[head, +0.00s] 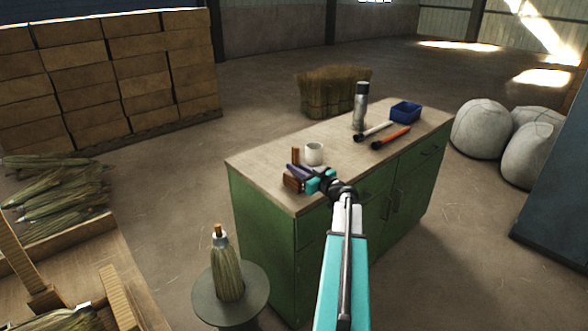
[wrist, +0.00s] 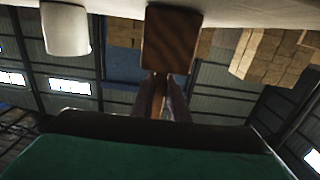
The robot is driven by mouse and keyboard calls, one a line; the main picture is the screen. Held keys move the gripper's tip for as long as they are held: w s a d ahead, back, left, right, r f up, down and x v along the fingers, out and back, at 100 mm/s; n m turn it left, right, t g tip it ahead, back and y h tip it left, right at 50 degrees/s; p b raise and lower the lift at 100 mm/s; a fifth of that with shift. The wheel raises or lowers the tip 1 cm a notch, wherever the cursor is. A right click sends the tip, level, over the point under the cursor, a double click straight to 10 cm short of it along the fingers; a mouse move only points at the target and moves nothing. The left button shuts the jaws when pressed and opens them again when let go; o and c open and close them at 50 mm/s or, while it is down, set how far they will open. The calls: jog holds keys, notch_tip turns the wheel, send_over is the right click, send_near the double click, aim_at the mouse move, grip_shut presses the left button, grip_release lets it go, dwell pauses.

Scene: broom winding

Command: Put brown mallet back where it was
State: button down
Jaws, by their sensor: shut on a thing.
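The brown mallet (head: 292,183) is at the front left corner of the green cabinet's wooden top (head: 390,150). Its block head is low and its handle points up. My gripper (head: 297,170) is shut on the handle, reaching in from the right. In the wrist view, which looks upside down, the mallet's head (wrist: 172,40) is against or very close to the pale worktop, and the fingers (wrist: 160,100) close around the handle. I cannot tell whether the head touches the top. The fingers hide part of the handle.
A white mug (head: 314,154) stands just behind the mallet. A grey spray can (head: 360,106), a white-handled hammer (head: 374,131), an orange-handled hammer (head: 391,138) and a blue bin (head: 405,112) are farther right. A broom head (head: 227,272) stands on a round stand at the front left.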

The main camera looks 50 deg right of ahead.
jog(key=c, duration=1.7)
grip_release()
jog(key=shift+f, duration=0.1)
jog(key=s, duration=0.4)
jog(key=s+b, duration=0.1)
jog(key=s, duration=0.3)
jog(key=s+a+b, duration=0.1)
jog(key=s, duration=0.3)
jog(key=shift+r, duration=0.2)
